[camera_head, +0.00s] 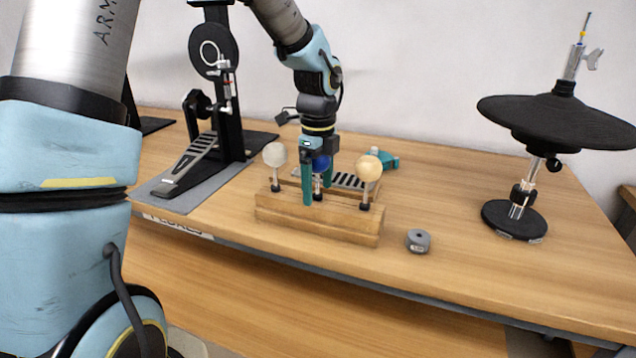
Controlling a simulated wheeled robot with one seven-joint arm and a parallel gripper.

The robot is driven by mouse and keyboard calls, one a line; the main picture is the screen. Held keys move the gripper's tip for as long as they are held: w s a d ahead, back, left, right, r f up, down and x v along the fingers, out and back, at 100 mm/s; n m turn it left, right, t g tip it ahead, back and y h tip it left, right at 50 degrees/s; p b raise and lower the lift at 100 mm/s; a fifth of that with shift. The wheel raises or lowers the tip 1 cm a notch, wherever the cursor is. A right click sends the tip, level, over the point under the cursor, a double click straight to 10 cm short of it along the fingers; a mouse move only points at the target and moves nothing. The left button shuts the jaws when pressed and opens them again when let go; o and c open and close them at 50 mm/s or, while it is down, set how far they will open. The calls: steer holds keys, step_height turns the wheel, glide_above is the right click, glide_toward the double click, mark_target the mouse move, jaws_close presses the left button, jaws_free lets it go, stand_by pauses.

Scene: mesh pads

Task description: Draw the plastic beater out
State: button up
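Three beaters stand upright in a wooden block (318,227): a white round-headed one (275,155) at left, a blue one (320,165) in the middle, and a tan wooden-looking one (369,168) at right. The blue one looks like the plastic beater. My gripper (317,192) points down over it, its teal fingers apart on either side of the blue head and reaching beside its shaft. The fingers partly hide the head, and I cannot see whether they touch it. The beater's foot still sits at the block.
A bass drum pedal (195,155) on a grey mat stands at left. A hi-hat stand (515,215) stands at right. A small grey part (418,241) lies right of the block. A striped plate (350,181) and a teal item (384,160) lie behind it. The front-right tabletop is clear.

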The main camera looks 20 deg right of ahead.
mark_target(318, 163)
steer(key=c, duration=1.2)
steer(key=shift+r+p, duration=2.45)
steer(key=shift+r, duration=0.1)
steer(key=shift+r+p, duration=1.5)
steer(key=shift+p, duration=0.15)
